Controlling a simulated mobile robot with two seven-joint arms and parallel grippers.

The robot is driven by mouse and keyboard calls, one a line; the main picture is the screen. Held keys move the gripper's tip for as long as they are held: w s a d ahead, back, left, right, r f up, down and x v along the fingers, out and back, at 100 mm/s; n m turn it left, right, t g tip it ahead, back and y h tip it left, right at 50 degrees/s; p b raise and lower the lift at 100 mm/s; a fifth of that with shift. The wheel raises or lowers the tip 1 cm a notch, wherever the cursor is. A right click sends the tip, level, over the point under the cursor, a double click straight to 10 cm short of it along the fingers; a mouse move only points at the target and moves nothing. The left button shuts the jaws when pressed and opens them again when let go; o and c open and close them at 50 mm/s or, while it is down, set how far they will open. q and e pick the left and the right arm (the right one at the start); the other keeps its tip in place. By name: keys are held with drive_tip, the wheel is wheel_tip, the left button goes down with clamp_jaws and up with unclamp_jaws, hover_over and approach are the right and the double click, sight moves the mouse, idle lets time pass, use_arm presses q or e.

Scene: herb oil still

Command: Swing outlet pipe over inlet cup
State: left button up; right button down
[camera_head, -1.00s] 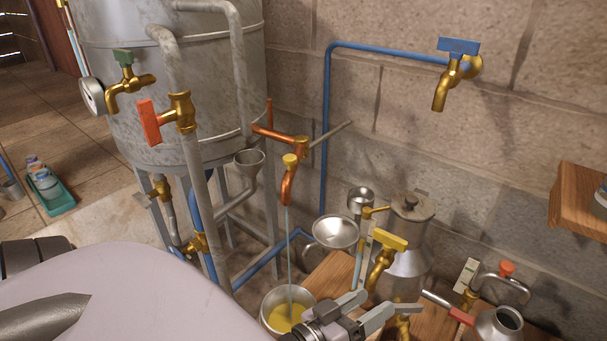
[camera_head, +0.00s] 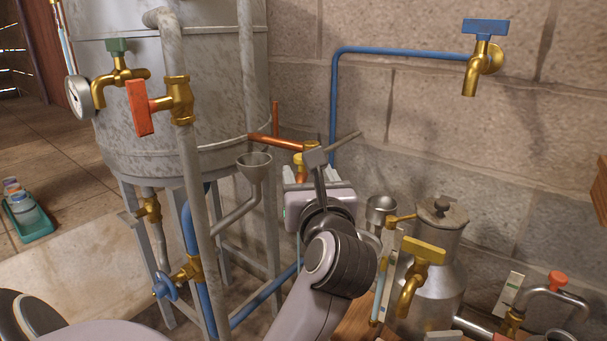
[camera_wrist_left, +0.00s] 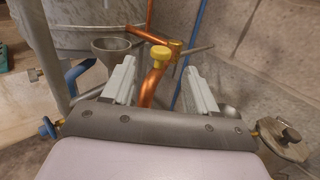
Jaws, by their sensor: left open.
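The copper outlet pipe (camera_wrist_left: 152,88) hangs from a copper arm (camera_head: 275,142) on the still, with a brass knob (camera_wrist_left: 159,55) on top. My left gripper (camera_wrist_left: 158,70) is open. In the left wrist view its fingers stand on either side of the pipe, with gaps visible. In the head view my left wrist and hand hide most of the pipe and what is below it. A grey funnel-shaped cup (camera_head: 255,162) stands left of the pipe on a bent grey tube; it also shows in the wrist view (camera_wrist_left: 110,46). My right gripper is not in view.
The grey still (camera_head: 200,80) stands left with a red-handled valve (camera_head: 138,108). A grey rod (camera_head: 343,147) juts beside the pipe joint. At right are a small metal cup (camera_head: 381,208), a yellow tap (camera_head: 423,252) and a lidded can (camera_head: 441,220). A stone wall closes the back.

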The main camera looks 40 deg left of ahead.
sight(304, 177)
use_arm(q)
drive_tip(key=x, duration=0.7)
drive_tip(key=shift+w+f, duration=0.15)
drive_tip(key=shift+c, duration=0.3)
clamp_jaws()
